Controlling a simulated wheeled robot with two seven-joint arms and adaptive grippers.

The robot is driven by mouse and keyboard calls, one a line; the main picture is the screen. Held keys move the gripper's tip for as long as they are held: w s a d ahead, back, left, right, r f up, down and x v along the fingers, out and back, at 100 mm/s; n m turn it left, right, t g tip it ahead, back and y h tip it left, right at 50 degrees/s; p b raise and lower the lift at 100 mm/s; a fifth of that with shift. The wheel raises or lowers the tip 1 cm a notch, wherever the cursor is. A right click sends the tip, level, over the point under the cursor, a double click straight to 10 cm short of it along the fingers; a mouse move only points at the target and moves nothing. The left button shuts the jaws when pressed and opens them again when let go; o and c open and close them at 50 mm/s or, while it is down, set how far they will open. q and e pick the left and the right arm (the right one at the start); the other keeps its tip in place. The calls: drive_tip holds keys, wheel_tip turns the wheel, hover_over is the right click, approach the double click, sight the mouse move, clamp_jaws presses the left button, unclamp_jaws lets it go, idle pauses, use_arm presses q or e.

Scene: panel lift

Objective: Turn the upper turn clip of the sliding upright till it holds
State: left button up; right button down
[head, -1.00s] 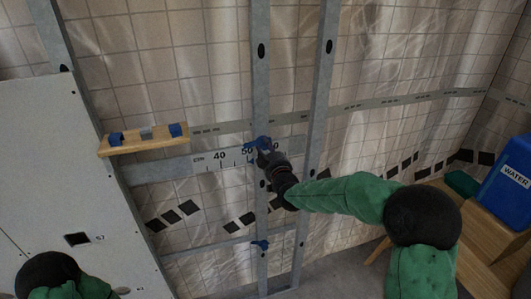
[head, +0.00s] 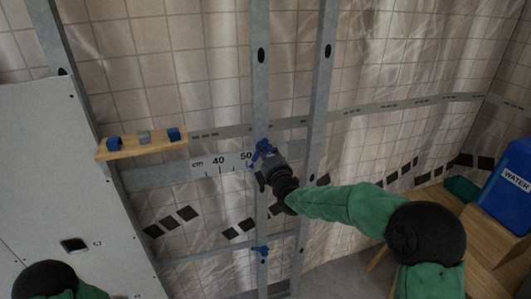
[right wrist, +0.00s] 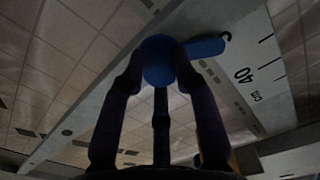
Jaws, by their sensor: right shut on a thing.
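The sliding upright (head: 260,95) is a grey metal post with dark oval holes, standing across the horizontal scale rail (head: 180,174). The blue upper turn clip (head: 262,149) sits where post and rail cross, just right of the 50 mark. My right gripper (head: 264,174) reaches it from the lower right and partly covers it. In the right wrist view the fingers close on the clip's round blue knob (right wrist: 158,62), and its blue lever (right wrist: 206,48) points right. A blue lower clip (head: 260,250) is on the same post. My left gripper is out of view.
A second grey post (head: 319,95) stands close to the right. A blue WATER container (head: 508,185) stands on a wooden bench at right.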

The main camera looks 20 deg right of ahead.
drive_tip(key=shift+f+n+p, duration=0.2)
drive_tip(key=shift+n+p, duration=0.05)
drive_tip(key=shift+n, duration=1.15)
drive_tip(key=shift+f+n+p, duration=0.15)
drive_tip(key=shift+n+p, duration=0.05)
drive_tip(key=shift+n, duration=1.2)
drive_tip(key=shift+r, duration=0.1)
drive_tip(key=c, duration=1)
unclamp_jaws()
drive_tip(key=shift+o, duration=0.2)
drive_tip(key=shift+d+r, duration=0.1)
drive_tip(key=shift+r, duration=0.05)
drive_tip(key=shift+s+r, duration=0.1)
drive_tip(key=s, duration=1.1)
drive_tip(key=shift+s+d, duration=0.15)
drive_tip(key=shift+s, duration=0.25)
